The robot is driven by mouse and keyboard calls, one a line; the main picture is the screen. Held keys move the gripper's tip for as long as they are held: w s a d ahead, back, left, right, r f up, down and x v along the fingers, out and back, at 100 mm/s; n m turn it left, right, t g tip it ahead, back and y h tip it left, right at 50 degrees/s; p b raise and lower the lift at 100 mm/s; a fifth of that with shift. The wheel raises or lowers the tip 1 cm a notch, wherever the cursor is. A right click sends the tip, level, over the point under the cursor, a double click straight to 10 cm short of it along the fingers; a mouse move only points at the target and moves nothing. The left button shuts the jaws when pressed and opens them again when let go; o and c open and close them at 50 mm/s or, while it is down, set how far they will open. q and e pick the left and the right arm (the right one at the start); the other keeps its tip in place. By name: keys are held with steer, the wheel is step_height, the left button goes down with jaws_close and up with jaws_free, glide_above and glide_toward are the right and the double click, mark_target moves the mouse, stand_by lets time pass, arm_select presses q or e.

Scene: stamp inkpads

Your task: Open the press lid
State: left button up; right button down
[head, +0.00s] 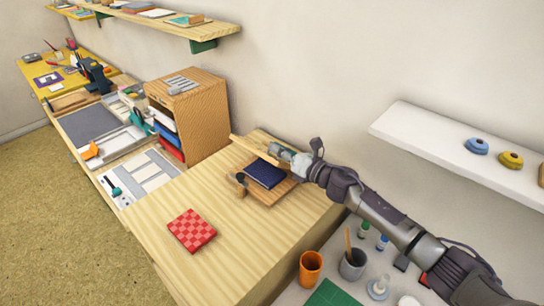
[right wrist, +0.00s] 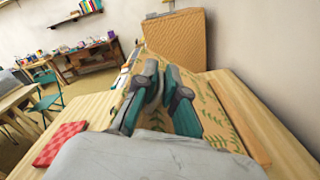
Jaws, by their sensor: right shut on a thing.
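The wooden press (head: 262,197) stands on the light wood table, with a dark blue book (head: 265,174) lying on it. The press lid appears as a pale board (head: 247,149) along the wall side of the book; in the right wrist view its leaf-patterned face (right wrist: 214,122) shows beside the fingers. My right gripper (head: 282,153) is at the lid, behind the book. Its teal and grey fingers (right wrist: 165,88) are shut on the lid, though the contact itself is partly hidden. My left gripper is not in view.
A red checkered book (head: 192,230) lies on the table (head: 240,245), which is otherwise mostly clear in front. A wooden cabinet (head: 205,115) stands left of the press. A white shelf (head: 420,135) juts from the wall at right. Cups (head: 311,268) stand low at right.

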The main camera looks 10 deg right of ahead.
steer(key=w+d+r+m+b, duration=0.1)
steer(key=w+d+r+m, duration=0.2)
steer(key=w+d+m, duration=0.2)
steer(key=shift+w+d+m+b, duration=0.3)
steer(key=shift+d+m, duration=0.8)
steer(key=shift+d, duration=0.65)
steer(key=shift+r, duration=0.1)
steer(key=c, duration=1.3)
jaws_free()
steer(key=shift+d, duration=0.1)
steer(key=v, duration=1.2)
